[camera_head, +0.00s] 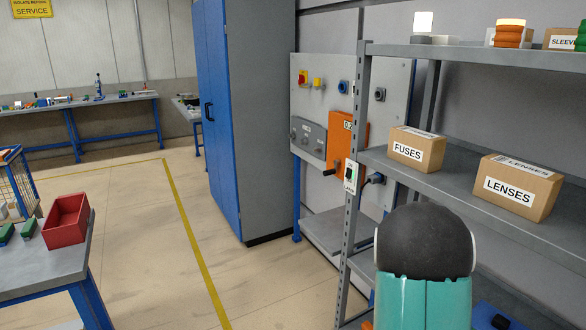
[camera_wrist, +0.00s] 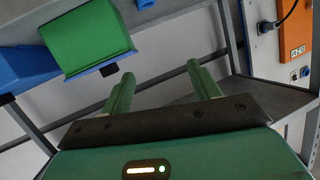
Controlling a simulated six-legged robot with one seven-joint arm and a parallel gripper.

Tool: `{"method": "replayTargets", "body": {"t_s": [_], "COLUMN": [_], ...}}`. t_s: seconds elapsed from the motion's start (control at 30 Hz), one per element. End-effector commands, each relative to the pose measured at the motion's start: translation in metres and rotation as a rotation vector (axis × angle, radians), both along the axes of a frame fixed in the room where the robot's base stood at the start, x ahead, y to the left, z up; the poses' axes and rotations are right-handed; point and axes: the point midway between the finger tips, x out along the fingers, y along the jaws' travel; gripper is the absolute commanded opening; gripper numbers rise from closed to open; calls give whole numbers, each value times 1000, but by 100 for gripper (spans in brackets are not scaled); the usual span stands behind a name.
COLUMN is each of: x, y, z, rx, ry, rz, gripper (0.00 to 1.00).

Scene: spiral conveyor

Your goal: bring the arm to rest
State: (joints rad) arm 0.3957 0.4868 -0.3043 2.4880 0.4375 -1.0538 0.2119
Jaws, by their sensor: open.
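My gripper (camera_wrist: 160,74) shows in the wrist view with its two green fingers spread apart and nothing between them. Behind the fingers are a grey shelf frame and pale wall. A green box (camera_wrist: 85,35) with a blue lower edge is beyond the left finger, apart from it. In the head view my teal and black arm rises at the lower right, in front of the grey shelf unit (camera_head: 378,49). The gripper itself does not show there.
Boxes marked FUSES (camera_head: 417,148) and LENSES (camera_head: 515,188) stand on the middle shelf. A blue cabinet (camera_head: 240,110) and a panel with an orange box (camera_head: 345,145) stand behind. A red bin (camera_head: 67,221) sits on the left table. The floor between is clear.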

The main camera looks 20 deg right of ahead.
Motion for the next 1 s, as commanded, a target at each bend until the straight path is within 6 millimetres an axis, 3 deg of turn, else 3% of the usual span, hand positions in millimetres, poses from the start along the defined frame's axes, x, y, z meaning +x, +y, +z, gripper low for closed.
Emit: {"method": "replayTargets", "body": {"t_s": [0.03,0.2,0.33,0.47,0.57,0.73,0.9,1.0], "x": [19,66,88,97,93,69,24,-9], "y": [15,74,127,182,224,289,340,361], "z": [12,40,66,95,117,153,184,198], "rx": [47,206,299,367,399,419,398,371], "ry": [-11,18,68,138,207,347,513,612], "rz": [50,233,387,543,664,853,1010,1080], "gripper": [61,61,61,61,61,61,61,61]}}
